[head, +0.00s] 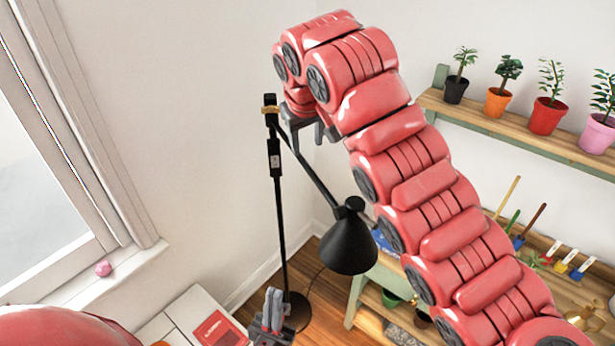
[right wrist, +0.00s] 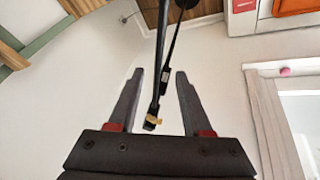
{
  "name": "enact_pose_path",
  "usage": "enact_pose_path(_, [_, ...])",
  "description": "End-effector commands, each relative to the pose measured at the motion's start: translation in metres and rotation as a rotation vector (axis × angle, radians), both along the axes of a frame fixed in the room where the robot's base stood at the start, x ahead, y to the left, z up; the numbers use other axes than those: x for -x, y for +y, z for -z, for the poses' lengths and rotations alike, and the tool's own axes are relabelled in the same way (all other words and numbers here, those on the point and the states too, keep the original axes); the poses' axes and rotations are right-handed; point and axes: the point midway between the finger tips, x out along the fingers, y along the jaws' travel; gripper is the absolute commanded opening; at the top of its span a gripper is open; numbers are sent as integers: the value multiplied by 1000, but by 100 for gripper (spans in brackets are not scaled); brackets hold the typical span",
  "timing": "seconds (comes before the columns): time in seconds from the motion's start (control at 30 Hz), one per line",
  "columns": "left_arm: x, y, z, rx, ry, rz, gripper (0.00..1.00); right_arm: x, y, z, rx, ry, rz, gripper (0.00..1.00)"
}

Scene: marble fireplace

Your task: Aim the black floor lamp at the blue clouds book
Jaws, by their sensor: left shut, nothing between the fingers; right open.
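The black floor lamp (head: 278,215) stands upright in the corner, its arm slanting down to the right to a cone shade (head: 348,245) that faces down. A blue item (head: 385,243), possibly the blue clouds book, lies on the shelf unit, mostly hidden behind the shade and my right arm. My right gripper (head: 306,138) is open near the lamp's top joint. In the right wrist view, the lamp's pole and arm (right wrist: 157,90) show between the open fingers (right wrist: 160,72); contact is not visible. My left gripper (head: 272,295) is shut and empty, low in front of the lamp base (head: 297,312).
A white table with a red book (head: 217,330) is at the lower left. A window sill (head: 120,275) holds a small pink object. Potted plants (head: 548,115) stand on the upper shelf; tools lie on the lower unit. A wall closes off the space behind the lamp.

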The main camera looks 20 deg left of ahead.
Motion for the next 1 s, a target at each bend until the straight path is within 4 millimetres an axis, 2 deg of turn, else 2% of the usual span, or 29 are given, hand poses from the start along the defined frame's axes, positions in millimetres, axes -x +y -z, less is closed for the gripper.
enact_pose_path(0.03, [0,0,3,0,-1,0,0,-4,-1,14,6,6,3,50])
enact_pose_path(0.1, [0,0,-9,0,-1,0,0,-12,1,20,7,5,5,50])
enact_pose_path(0.2, [0,0,-18,0,-2,0,0,-20,4,39,6,5,2,50])
enact_pose_path(0.43, [0,0,-32,0,-1,0,0,-34,10,72,3,4,1,50])
enact_pose_path(0.67, [0,0,-36,0,-1,0,0,-40,13,86,0,0,0,50])
enact_pose_path(0.93, [0,0,-36,0,-1,0,0,-40,13,88,-1,-1,0,50])
enact_pose_path(0.97, [0,0,-36,0,-1,0,0,-40,13,88,-1,-1,0,48])
enact_pose_path(1.0, [0,0,-36,0,-1,0,0,-40,13,88,-1,-1,0,40])
